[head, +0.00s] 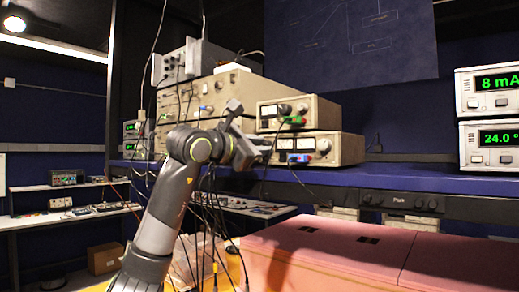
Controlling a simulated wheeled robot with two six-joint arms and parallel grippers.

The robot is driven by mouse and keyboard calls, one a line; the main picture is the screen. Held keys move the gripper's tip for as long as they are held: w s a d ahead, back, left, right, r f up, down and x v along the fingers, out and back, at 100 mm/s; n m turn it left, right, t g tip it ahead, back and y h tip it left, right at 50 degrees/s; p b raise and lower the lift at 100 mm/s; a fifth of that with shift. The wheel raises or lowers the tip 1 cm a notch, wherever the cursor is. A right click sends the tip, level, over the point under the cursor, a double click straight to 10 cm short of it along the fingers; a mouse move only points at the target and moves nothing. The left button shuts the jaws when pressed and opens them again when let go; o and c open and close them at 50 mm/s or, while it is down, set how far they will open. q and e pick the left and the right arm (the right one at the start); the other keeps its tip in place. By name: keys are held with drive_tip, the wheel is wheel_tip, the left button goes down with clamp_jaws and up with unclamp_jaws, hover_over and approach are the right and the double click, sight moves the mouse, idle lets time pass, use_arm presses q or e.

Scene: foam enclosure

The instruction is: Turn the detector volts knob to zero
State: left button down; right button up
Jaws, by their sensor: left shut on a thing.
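My left arm rises from the bottom left. Its gripper (266,149) is at the left end of the front panel of the lower beige instrument (348,149) on the blue shelf. The gripper is shut on a knob there, which the fingers hide; I cannot read its label or its setting. My right gripper is not in view.
A second beige instrument (318,108) sits on top, with red and green plugs. Cables hang in front of the shelf (400,178). Two power supplies (488,142) with green displays stand at right. A pink foam enclosure (340,248) fills the lower right.

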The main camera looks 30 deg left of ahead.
use_arm(q)
drive_tip(key=n+b, duration=0.1)
drive_tip(key=n, duration=0.4)
drive_tip(key=shift+f+n+b, duration=0.15)
drive_tip(key=shift+n+b, duration=0.25)
drive_tip(key=n+b, duration=0.1)
drive_tip(key=n, duration=0.4)
drive_tip(key=shift+b, duration=0.3)
drive_tip(key=shift+n+t+y, duration=0.3)
drive_tip(key=shift+n, duration=0.1)
drive_tip(key=c, duration=1.2)
unclamp_jaws()
